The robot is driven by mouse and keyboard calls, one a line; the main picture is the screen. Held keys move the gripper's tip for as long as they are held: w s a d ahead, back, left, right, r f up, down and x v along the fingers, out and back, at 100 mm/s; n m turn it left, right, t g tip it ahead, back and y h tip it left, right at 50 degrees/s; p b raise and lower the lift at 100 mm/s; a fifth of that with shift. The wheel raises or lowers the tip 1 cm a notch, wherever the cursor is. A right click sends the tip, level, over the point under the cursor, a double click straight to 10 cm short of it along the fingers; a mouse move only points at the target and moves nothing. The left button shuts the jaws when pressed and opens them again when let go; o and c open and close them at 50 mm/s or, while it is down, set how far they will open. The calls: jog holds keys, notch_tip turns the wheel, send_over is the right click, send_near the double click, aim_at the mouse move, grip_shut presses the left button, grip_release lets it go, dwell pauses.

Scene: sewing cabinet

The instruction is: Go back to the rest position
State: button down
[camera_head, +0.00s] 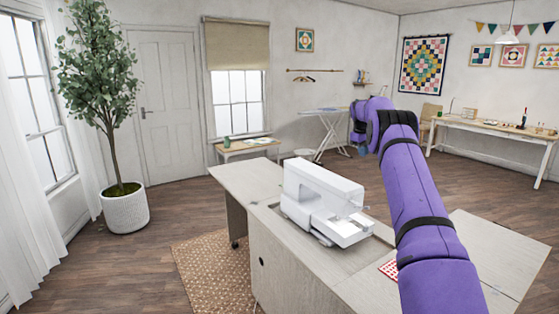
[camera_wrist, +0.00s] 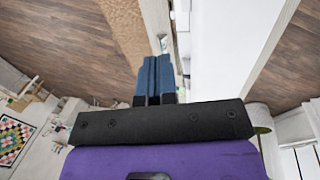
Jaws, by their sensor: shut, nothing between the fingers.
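My gripper (camera_wrist: 155,62) shows in the wrist view as two blue fingers closed against each other, with nothing between them. In the head view my purple arm reaches up from the lower right, and its far end is above and beyond the right end of the white sewing machine (camera_head: 318,192). The machine stands on the opened sewing cabinet (camera_head: 277,247). The fingers are hard to make out in the head view. In the wrist view a large white surface fills the area right of the fingers; I cannot tell how close it is.
A woven rug (camera_head: 208,270) lies left of the cabinet. A potted tree (camera_head: 126,211) stands at left, a low bench (camera_head: 232,148) under the window, an ironing board (camera_head: 325,117) behind my arm's end, and a long table (camera_head: 476,127) at right. Open floor lies between.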

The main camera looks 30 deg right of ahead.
jog(key=s+a+r+t, duration=0.1)
jog(key=s+a+r, duration=0.3)
jog(key=a+r, duration=0.75)
jog(key=s+a+r+t, duration=0.1)
jog(key=s+a+r, duration=0.3)
jog(key=a+r, duration=0.75)
jog(key=s+a+r+t+y, duration=0.1)
jog(key=s+a+r, duration=0.1)
jog(key=s+a, duration=1.35)
jog(key=s+a+f, duration=0.3)
jog(key=s+a, duration=0.1)
jog(key=s, duration=0.4)
jog(key=s+a+f+t+y, duration=0.1)
jog(key=s+a+f, duration=0.3)
jog(key=s, duration=0.5)
jog(key=s+a+f+m+t, duration=0.1)
jog(key=s+a+f, duration=0.3)
jog(key=s, duration=0.4)
jog(key=shift+s+a+y, duration=0.2)
jog(key=shift+a+y, duration=0.1)
jog(key=shift+a, duration=0.5)
